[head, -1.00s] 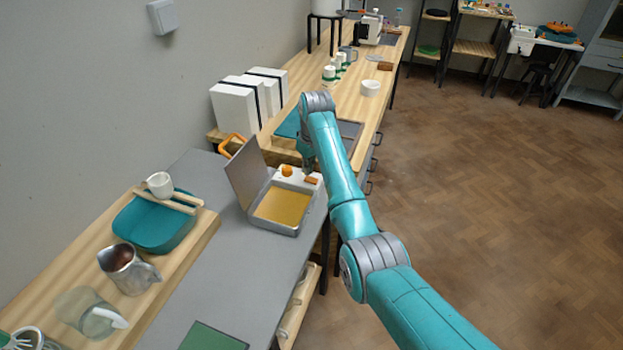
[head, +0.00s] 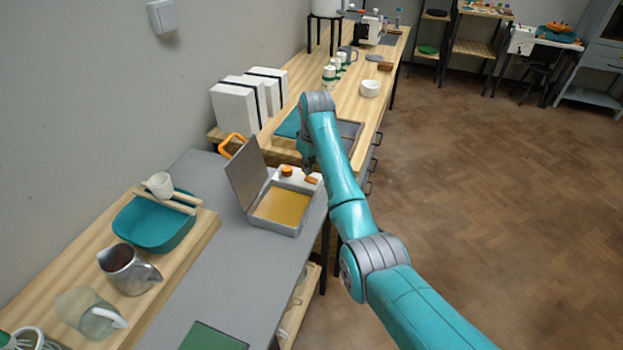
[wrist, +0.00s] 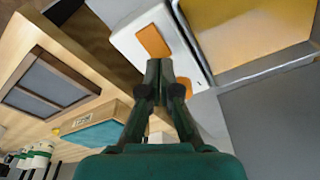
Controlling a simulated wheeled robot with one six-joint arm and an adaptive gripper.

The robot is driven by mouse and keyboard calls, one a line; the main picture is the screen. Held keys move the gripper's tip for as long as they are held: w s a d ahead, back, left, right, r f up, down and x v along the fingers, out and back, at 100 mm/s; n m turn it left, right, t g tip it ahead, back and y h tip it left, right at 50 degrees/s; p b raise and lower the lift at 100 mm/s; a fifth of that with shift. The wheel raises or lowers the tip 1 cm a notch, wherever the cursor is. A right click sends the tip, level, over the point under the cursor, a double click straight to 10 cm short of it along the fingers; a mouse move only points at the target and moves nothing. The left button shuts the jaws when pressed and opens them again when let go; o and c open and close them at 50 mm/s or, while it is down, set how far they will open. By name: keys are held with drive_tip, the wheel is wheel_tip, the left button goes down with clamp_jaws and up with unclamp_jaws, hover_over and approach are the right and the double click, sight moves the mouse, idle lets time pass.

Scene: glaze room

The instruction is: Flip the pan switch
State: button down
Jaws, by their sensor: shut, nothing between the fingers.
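The pan (head: 282,205) is a grey metal box with a yellow inside and its lid raised, on the grey counter. Its white control panel (head: 298,175) at the far side carries a round orange knob (head: 287,170) and a flat orange switch (head: 312,180). The orange switch shows closely in the wrist view (wrist: 153,41), as does the yellow pan inside (wrist: 250,30). My gripper (wrist: 166,66) is shut and empty, its tips at the panel close beside the switch. I cannot tell whether they touch it. In the head view my gripper (head: 308,168) is partly hidden by my arm.
The raised lid (head: 247,172) stands left of the pan. A teal basin (head: 150,228), a metal pitcher (head: 128,270) and a glass jug (head: 90,312) are at the left front. White boxes (head: 234,110) stand behind. The grey counter (head: 215,270) has free room in front.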

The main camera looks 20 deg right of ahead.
sight(308, 178)
drive_tip(key=shift+f, duration=1.2)
idle(0.7)
drive_tip(key=shift+r, duration=3.55)
